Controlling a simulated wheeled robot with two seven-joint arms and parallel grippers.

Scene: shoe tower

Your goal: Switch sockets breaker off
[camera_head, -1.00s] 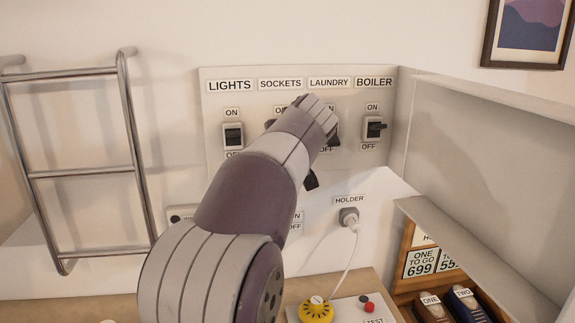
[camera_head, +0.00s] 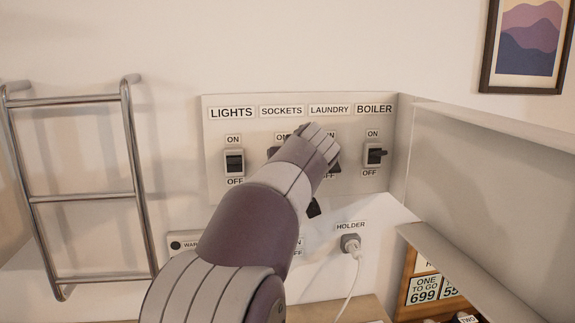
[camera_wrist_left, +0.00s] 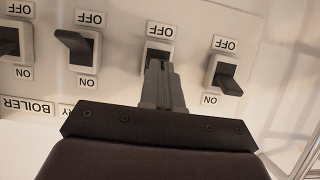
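The sockets breaker (camera_wrist_left: 159,56) shows in the wrist view, which sees the panel upside down. My left gripper (camera_wrist_left: 158,66) is in front of it with its narrow fingers together, their tips at the breaker's dark opening. The fingers cover part of this breaker, so its lever position and any contact are unclear. In the head view my left arm hides most of the breaker and the fingertips below the SOCKETS label (camera_head: 282,111). My right gripper is not in view.
The lights breaker (camera_head: 234,162) and boiler breaker (camera_head: 375,154) flank the middle ones. The laundry breaker's lever (camera_wrist_left: 72,40) sticks out close beside my gripper. A grey shelf wall (camera_head: 480,165) juts out at right, and a metal rack (camera_head: 80,198) hangs at left.

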